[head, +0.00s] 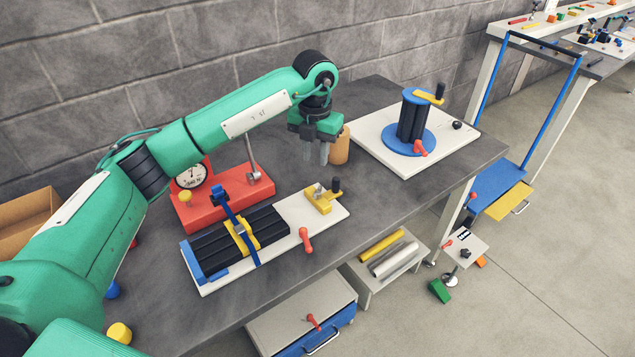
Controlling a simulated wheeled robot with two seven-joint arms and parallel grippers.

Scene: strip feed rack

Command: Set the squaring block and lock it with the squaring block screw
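A white board (285,216) near the table's front edge carries black ribbed strips (215,252). A yellow block with a black knob (320,198) sits towards its right end; it may be the squaring block with its screw, but I cannot tell for sure. A red handle (305,240) is at the board's front edge. My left gripper (316,154) points down above the table behind the board, its grey fingers apart with nothing visible between them. My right gripper is out of view.
A tan cylinder (340,146) stands close beside my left gripper. A red base with a dial gauge (191,176) stands behind the board. A blue and black reel (411,120) stands on a white plate (372,131) at the right. Drawers and a shelf lie below the front edge.

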